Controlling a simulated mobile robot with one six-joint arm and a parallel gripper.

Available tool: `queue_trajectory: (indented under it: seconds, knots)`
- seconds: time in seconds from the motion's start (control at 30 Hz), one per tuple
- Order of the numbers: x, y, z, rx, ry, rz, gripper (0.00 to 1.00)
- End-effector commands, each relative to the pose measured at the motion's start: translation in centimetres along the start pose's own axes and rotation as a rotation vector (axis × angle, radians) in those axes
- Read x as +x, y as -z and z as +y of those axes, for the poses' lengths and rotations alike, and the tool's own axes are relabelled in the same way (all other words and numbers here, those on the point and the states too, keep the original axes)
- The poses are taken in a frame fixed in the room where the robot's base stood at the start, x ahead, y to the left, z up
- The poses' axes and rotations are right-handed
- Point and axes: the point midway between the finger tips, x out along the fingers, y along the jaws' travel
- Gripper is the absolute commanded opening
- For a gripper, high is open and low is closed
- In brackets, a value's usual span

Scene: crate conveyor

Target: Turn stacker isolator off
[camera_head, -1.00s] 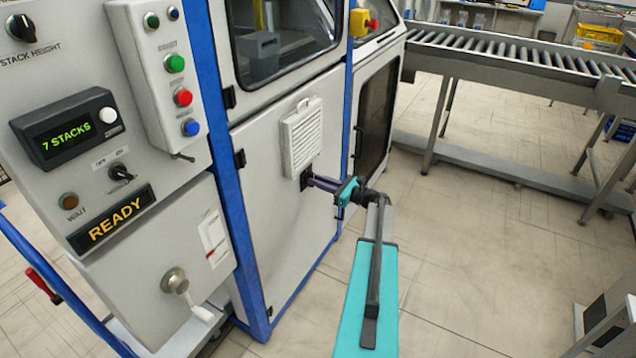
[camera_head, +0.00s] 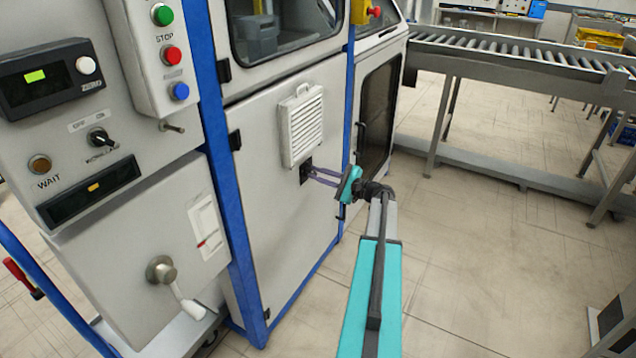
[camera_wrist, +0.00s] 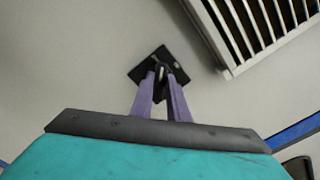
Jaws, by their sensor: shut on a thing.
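A small black isolator switch (camera_head: 305,172) sits on the pale machine panel, just below a white louvred vent. It also shows in the wrist view as a black square plate (camera_wrist: 152,62) with a small knob, tilted in the picture. My gripper (camera_head: 313,176) reaches it from the right, with its purple fingers at the plate. In the wrist view my gripper (camera_wrist: 160,73) has its fingertips shut on the knob, which partly hides it. A pale mark shows on the knob between the tips.
The vent (camera_wrist: 232,25) is close beside the plate. To the left are a control panel with a display (camera_head: 48,78), a lower sign (camera_head: 92,192) and a silver knob with a white lever (camera_head: 165,272). A blue post (camera_head: 228,200) stands between.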

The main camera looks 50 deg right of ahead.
Motion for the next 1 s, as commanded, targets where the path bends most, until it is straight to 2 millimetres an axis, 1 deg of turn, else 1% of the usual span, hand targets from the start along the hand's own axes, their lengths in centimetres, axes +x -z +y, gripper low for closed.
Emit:
queue_trajectory:
  seconds: [0.03, 0.7, 1.0]
  knots:
    - [0.17, 0.17, 0.69, -0.043, -0.006, -0.005, 0.00]
    - [0.23, 0.22, 1.06, -0.610, -0.006, -0.008, 0.00]
    - [0.24, 0.12, 1.00, -0.775, -0.007, -0.010, 0.00]
